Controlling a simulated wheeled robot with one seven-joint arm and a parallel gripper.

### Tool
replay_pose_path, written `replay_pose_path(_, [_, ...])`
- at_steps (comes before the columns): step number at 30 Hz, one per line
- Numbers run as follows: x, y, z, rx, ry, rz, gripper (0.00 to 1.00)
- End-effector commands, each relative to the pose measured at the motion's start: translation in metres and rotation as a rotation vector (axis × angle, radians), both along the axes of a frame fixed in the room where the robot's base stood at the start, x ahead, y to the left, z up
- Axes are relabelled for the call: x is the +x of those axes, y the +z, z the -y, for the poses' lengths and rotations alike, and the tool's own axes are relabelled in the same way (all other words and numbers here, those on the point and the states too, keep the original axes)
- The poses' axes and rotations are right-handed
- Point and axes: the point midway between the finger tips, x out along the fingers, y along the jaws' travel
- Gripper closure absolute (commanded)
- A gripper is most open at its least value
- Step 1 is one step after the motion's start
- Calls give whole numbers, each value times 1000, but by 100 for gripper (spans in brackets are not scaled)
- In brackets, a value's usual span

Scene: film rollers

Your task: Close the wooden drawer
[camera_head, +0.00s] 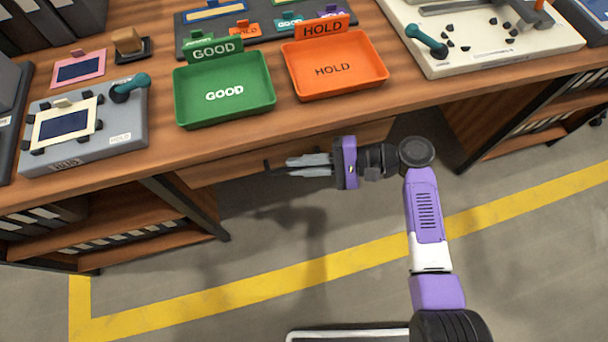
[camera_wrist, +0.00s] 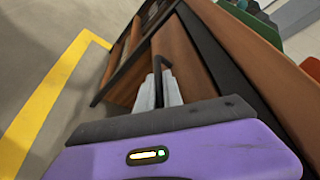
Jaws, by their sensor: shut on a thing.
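The wooden drawer (camera_head: 225,170) is under the front edge of the wooden desk; a strip of its front shows in the head view. Its brown front also shows in the wrist view (camera_wrist: 183,52). A thin dark handle (camera_head: 268,168) stands off that front, and its bar shows in the wrist view (camera_wrist: 163,62). My gripper (camera_head: 293,165) reaches in from the right, with its grey fingers shut on the handle. In the wrist view the fingers (camera_wrist: 159,84) are around the handle's bar. How far the drawer stands out is hard to tell from these views.
On the desk (camera_head: 165,140) stand a green GOOD tray (camera_head: 224,109), an orange HOLD tray (camera_head: 333,88), a grey fixture (camera_head: 85,138) and a pale fixture (camera_head: 480,60). Shelves with binders are below at left (camera_head: 100,245) and right. Floor with yellow lines lies clear in front.

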Motion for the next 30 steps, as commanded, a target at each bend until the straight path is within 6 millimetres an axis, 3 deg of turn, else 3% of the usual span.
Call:
replay_pose_path(10, [8, 0, 0, -3, -10, 3, 100])
replay_pose_path(11, [8, 0, 0, -3, -10, 3, 85])
replay_pose_path(12, [8, 0, 0, -4, -9, 4, 80])
replay_pose_path(20, [6, 1, 0, -2, -6, 1, 80])
replay_pose_path(23, [7, 3, 7, -1, -7, 2, 80])
replay_pose_path(30, [6, 11, 44, -2, -9, 2, 80])
